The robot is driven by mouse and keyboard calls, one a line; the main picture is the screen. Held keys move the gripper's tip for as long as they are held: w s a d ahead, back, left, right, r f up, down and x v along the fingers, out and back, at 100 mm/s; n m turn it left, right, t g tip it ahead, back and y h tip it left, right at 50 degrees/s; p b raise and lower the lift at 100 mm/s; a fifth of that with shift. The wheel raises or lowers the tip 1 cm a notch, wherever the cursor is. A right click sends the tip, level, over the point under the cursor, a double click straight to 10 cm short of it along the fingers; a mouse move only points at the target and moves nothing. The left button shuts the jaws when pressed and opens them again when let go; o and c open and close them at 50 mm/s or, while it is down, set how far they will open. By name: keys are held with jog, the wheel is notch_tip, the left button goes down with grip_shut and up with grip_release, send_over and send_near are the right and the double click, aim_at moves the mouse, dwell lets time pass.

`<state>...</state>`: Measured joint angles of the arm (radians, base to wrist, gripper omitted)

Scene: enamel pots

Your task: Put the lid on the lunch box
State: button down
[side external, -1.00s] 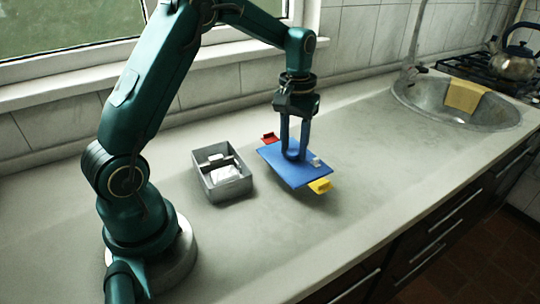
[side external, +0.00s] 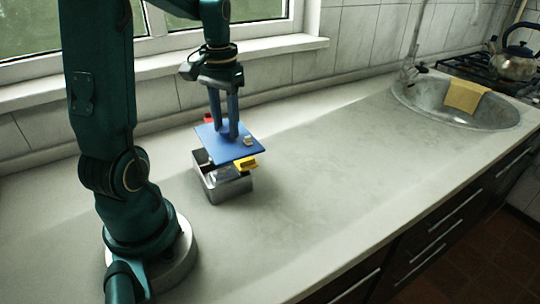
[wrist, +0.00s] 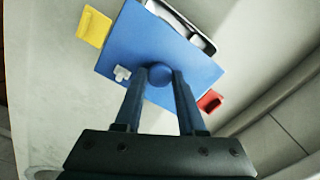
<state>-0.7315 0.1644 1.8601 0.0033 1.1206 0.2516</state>
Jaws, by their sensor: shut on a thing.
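The blue lid (side external: 240,151) has a yellow clip (side external: 246,163) and a red clip (side external: 208,119) at opposite ends and a small pale piece (side external: 248,140) on top. My gripper (side external: 229,136) is shut on the round knob of the lid (wrist: 160,75) and holds the lid above the lunch box. The grey metal lunch box (side external: 228,190) stands on the counter, partly hidden under the lid. In the wrist view a corner of the lunch box (wrist: 208,47) shows past the lid's edge, so the two are not lined up in that view.
The grey counter (side external: 340,180) is clear to the right of the box. A sink (side external: 425,103) with a yellow cloth (side external: 464,95) and a kettle (side external: 515,65) on the stove are far right. The window sill (side external: 290,48) and tiled wall run behind.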

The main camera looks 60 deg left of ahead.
aim_at(217, 139)
jog(key=shift+s+a+r, duration=0.1)
jog(key=shift+s, duration=0.45)
jog(key=shift+s+a+r, duration=0.1)
jog(key=shift+s, duration=0.4)
jog(key=shift+s+f, duration=0.1)
jog(key=shift+s, duration=0.05)
jog(key=shift+f, duration=2.05)
jog(key=shift+f, duration=0.65)
jog(key=shift+c, duration=2.1)
grip_release()
